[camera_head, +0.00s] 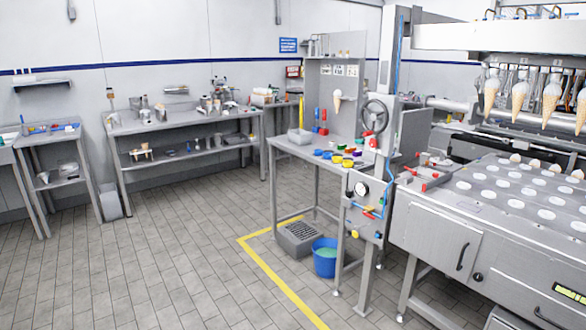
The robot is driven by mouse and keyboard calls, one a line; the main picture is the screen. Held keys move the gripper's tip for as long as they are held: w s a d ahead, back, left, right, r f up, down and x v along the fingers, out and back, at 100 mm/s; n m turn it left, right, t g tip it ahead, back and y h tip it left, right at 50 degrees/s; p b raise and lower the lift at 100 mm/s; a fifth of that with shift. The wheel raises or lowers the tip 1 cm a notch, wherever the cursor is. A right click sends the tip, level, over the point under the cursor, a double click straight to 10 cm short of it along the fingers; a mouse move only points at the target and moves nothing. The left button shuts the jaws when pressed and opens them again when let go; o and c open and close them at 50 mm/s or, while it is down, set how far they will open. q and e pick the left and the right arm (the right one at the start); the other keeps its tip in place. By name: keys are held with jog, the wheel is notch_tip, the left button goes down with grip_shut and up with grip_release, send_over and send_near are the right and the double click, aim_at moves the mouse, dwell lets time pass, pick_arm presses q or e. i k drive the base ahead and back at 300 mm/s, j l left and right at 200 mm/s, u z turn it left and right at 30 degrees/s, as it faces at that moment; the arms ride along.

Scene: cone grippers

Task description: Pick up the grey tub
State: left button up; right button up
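A small light grey tub (300,136) stands on the left part of the steel worktable (290,148) in the middle of the view, near its back-left edge. It looks upright; its contents are too small to tell. A taller grey bin (110,203) stands on the floor between the two left tables. Neither of my grippers is in view, and nothing shows touching the tub.
Several coloured round pots (337,159) and red and blue bottles (323,122) share the worktable. A blue bucket (325,257) and a grey grated box (296,236) stand below. A cone machine (490,200) blocks the right. The tiled floor (170,260) at left is clear.

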aim_at(299, 137)
jog(key=i+u, duration=0.3)
jog(key=i, duration=1.95)
